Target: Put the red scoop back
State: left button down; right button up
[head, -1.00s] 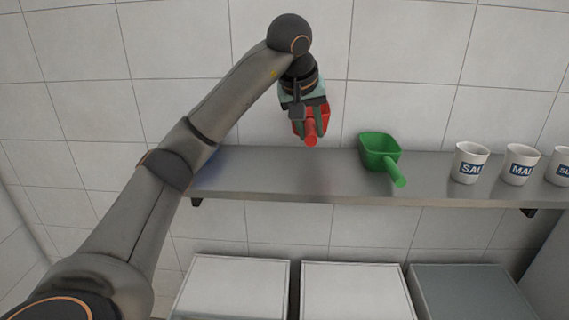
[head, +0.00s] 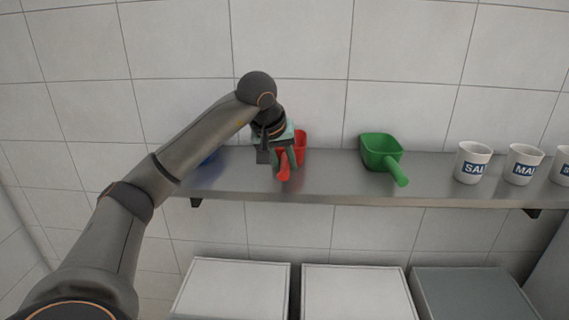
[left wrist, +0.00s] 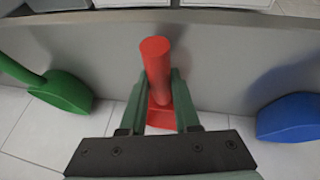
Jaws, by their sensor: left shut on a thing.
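The red scoop (head: 301,146) is at the steel shelf (head: 332,182), between the blue scoop and the green scoop, with its handle toward the front edge. My left gripper (head: 285,158) is shut on its handle. In the left wrist view the red handle (left wrist: 156,62) stands between the two green fingers of the gripper (left wrist: 157,88). My gripper hides part of the scoop in the head view, and I cannot tell whether its underside touches the shelf. My right gripper is not in view.
The green scoop (head: 381,151) lies to the right on the shelf. The blue scoop (head: 209,158) is to the left, mostly behind my arm; it shows better in the left wrist view (left wrist: 293,118). Labelled white cups, one a SAL cup (head: 472,163), stand farther right. Lidded bins (head: 238,287) are below.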

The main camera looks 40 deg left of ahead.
pick_arm(q)
jog(key=c, duration=0.6)
grip_release()
jog(key=shift+f, duration=0.1)
jog(key=shift+c, duration=0.2)
